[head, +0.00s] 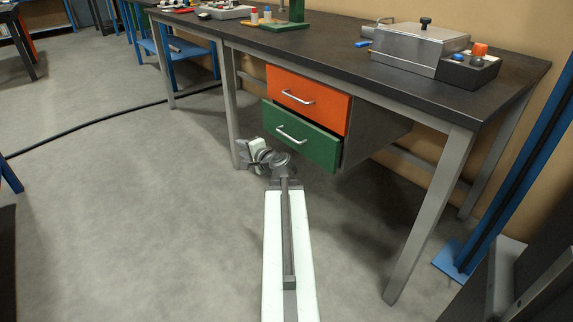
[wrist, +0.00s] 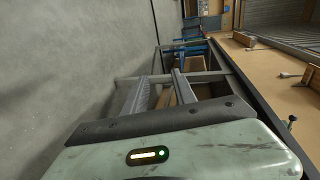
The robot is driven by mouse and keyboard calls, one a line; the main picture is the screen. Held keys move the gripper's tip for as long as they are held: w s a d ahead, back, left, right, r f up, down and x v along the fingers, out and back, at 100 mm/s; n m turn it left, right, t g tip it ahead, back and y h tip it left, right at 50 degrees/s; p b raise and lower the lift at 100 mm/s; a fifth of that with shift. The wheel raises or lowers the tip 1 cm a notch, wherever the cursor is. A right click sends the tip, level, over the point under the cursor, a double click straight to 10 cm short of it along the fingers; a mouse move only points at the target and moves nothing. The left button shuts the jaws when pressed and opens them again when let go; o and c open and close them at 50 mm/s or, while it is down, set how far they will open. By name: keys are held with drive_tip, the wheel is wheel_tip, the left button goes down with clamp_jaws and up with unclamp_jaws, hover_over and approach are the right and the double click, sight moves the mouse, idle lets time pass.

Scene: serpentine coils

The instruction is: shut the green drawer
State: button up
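The green drawer (head: 300,136) is the lower of two drawers under the workbench. It has a silver bar handle (head: 291,135), and its front stands a little forward of the orange drawer's front, so it looks partly open. My gripper (head: 252,153) is low at the left of the green drawer, near its lower left corner in the picture; I cannot tell whether they touch. In the wrist view my gripper (wrist: 160,88) shows two dark fingers spread apart with nothing held between them. I cannot make out the green drawer in the wrist view.
The orange drawer (head: 309,97) above looks shut. The workbench (head: 330,55) has grey metal legs, one near the gripper (head: 231,105) and one at front right (head: 432,215). A metal box (head: 419,50) stands on top. Grey floor to the left is mostly clear, with a black cable (head: 85,125).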

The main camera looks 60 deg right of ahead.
sight(287, 136)
drive_tip(key=s+d+f+m+g+h+b, duration=0.1)
drive_tip(key=s+d+m+h+b, duration=0.2)
drive_tip(key=s+d+m+h, duration=0.7)
drive_tip(key=w+d+n+y, duration=0.1)
drive_tip(key=d, duration=0.1)
drive_tip(key=w+d+n+y, duration=0.1)
drive_tip(key=d, duration=0.2)
drive_tip(key=w+d+n+y, duration=0.1)
drive_tip(key=d+y, duration=0.1)
drive_tip(key=shift+d+f, duration=0.4)
clamp_jaws()
idle(0.4)
